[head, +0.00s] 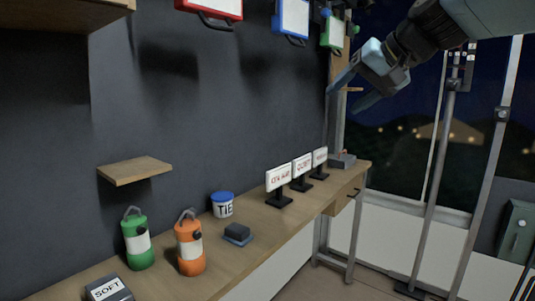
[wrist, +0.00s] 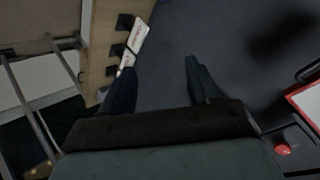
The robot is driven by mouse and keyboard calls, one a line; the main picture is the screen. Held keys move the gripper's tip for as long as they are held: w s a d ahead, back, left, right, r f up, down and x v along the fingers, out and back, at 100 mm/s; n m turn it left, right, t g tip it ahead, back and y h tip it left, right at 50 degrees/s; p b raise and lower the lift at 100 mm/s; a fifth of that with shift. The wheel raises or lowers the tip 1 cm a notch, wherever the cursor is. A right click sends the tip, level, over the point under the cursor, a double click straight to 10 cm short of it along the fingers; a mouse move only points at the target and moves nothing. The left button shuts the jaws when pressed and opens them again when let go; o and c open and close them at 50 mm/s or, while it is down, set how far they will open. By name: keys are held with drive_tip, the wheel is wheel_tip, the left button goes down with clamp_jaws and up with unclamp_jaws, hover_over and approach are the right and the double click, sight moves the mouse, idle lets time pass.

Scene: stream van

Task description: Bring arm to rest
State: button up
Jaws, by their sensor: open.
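My gripper (head: 350,90) is raised at the upper right of the head view, above the far end of the wooden counter (head: 262,226). Its two fingers are apart with nothing between them. In the wrist view the gripper (wrist: 158,82) also shows spread, dark fingers with only the dark wall behind the gap. My arm reaches in from the upper right corner.
A wooden shelf (head: 135,170) juts from the wall. Metal stands (head: 437,170) rise at right.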

drive_tip(key=s+d+f+g+h, duration=0.1)
drive_tip(key=s+d+f+h, duration=0.2)
drive_tip(key=s+f, duration=0.4)
drive_tip(key=s+d+f+n+g+h, duration=0.1)
drive_tip(key=s+d+f+h, duration=0.2)
drive_tip(key=s+f, duration=0.4)
wheel_tip(320, 180, down, 9)
drive_tip(key=shift+s+d+r+g, duration=0.2)
drive_tip(key=shift+d+g, duration=0.1)
drive_tip(key=shift+d, duration=0.1)
